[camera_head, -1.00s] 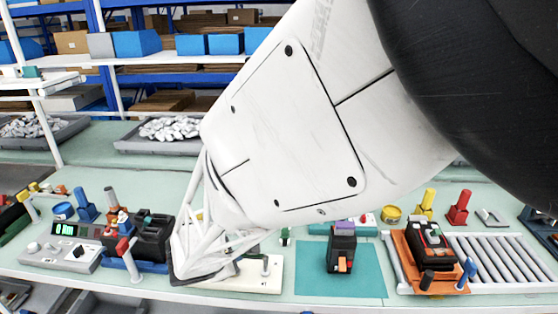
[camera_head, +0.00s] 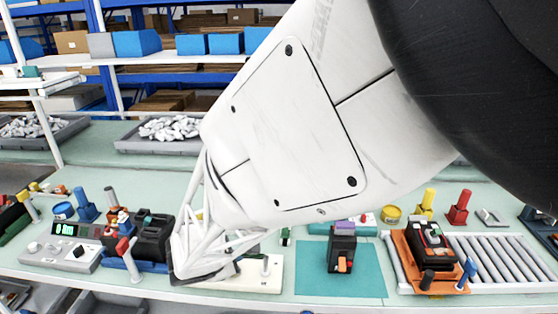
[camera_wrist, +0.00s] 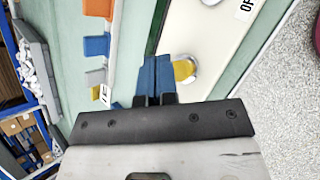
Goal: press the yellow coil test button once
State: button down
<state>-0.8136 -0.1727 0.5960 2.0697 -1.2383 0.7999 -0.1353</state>
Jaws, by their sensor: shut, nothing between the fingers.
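The yellow coil test button (camera_wrist: 184,70) shows in the wrist view as a round yellow cap in a pale ring. It sits on a cream panel (camera_wrist: 204,37). My gripper (camera_wrist: 155,62) is shut, its two blue fingertips together with nothing between them. The fingertips lie just left of the button in the picture and seem to cover its left edge; I cannot tell whether they touch it. In the head view the cream panel (camera_head: 264,282) shows beside my wrist, which hides the button and fingertips.
A toggle lever (camera_head: 265,266) stands on the panel. Left are a black breaker (camera_head: 152,238) and a grey box with a green display (camera_head: 70,231). Right are a black breaker (camera_head: 342,250) on a teal mat (camera_head: 310,282) and an orange fixture (camera_head: 401,262) by rollers (camera_head: 500,258).

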jog(key=shift+f, duration=0.9)
dwell(1.8)
jog(key=shift+r, duration=0.9)
jog(key=shift+r, duration=0.15)
jog(key=shift+r, duration=2.4)
